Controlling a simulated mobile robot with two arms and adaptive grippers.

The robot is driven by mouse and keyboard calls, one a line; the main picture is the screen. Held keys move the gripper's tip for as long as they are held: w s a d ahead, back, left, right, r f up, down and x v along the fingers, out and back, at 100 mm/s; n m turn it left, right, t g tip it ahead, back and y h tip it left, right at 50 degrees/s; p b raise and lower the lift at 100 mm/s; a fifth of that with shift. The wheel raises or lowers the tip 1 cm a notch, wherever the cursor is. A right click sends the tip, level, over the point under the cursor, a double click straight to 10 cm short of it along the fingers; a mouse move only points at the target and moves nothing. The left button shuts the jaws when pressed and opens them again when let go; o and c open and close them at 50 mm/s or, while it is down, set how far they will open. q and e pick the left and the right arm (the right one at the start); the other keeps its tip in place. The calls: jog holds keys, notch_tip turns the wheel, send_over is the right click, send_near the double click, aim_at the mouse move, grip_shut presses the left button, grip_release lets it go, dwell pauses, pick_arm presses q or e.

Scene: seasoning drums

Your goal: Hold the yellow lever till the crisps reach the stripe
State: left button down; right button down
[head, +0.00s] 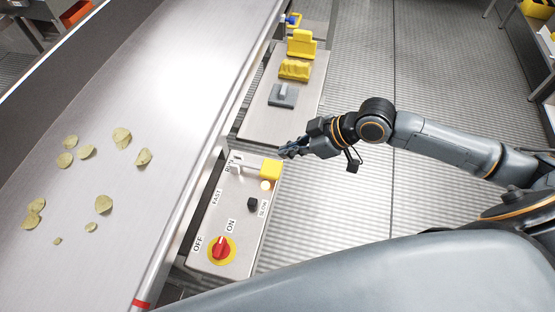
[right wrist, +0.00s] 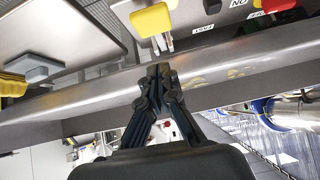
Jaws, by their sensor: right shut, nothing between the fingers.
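The yellow lever (head: 270,170) is on the grey control panel (head: 232,238), beside the RUN label. It also shows at the top of the right wrist view (right wrist: 152,20). My right gripper (head: 289,151) is shut and empty, just beyond the lever and apart from it. Its closed fingertips (right wrist: 158,72) point toward the panel side. Several crisps (head: 103,203) lie scattered on the metal conveyor (head: 130,250) at the left. A red stripe (head: 141,304) marks the conveyor's rim at the bottom, below the crisps. My left gripper is out of view.
A grey side shelf (head: 262,122) holds yellow pieces (head: 294,69) and a grey block (head: 282,95). Open floor (head: 350,210) lies right of the panel.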

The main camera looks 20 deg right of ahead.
aim_at(267, 167)
jog(key=x, duration=0.3)
jog(key=shift+w+a+f, duration=0.1)
jog(key=shift+w+a, duration=0.05)
jog(key=shift+a, duration=0.1)
notch_tip(267, 167, down, 4)
jog(key=shift+w+a+r+p, duration=0.1)
jog(key=shift+r+p, duration=0.1)
jog(key=shift+p, duration=0.35)
jog(key=shift+f, duration=0.55)
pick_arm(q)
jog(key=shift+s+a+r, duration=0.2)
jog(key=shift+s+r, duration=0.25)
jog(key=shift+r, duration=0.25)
